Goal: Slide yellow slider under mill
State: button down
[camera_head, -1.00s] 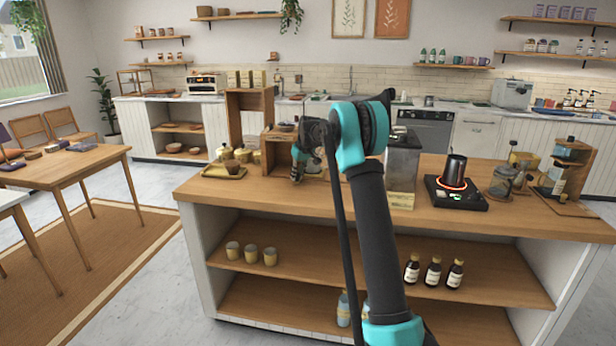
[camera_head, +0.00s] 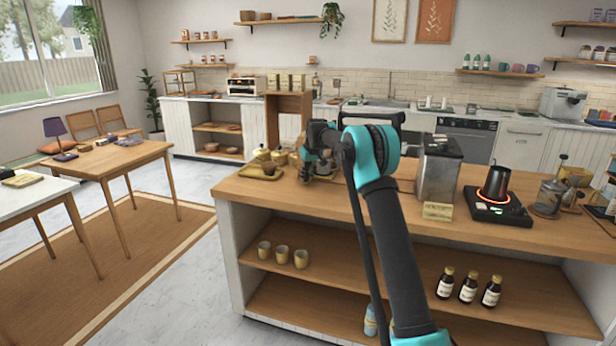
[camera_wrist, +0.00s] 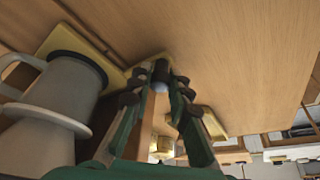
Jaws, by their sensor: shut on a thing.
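My gripper (camera_wrist: 160,82) points at the counter in the wrist view, its fingers drawn close around a small pale rounded thing (camera_wrist: 160,72). A yellow plate (camera_wrist: 65,40) lies flat at the upper left, behind a grey-white handled vessel (camera_wrist: 60,90); I cannot tell whether this plate is the slider. Another yellow piece (camera_wrist: 208,122) shows right of the fingers. In the head view my gripper (camera_head: 310,175) is low over the counter's left part and covers what it holds. I cannot identify the mill with certainty.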

jog(key=shift+a+r, duration=0.1)
jog(key=shift+a, duration=0.15)
jog(key=c, duration=1.4)
grip_release()
jog(key=shift+w+a, duration=0.1)
jog(key=v, duration=1.2)
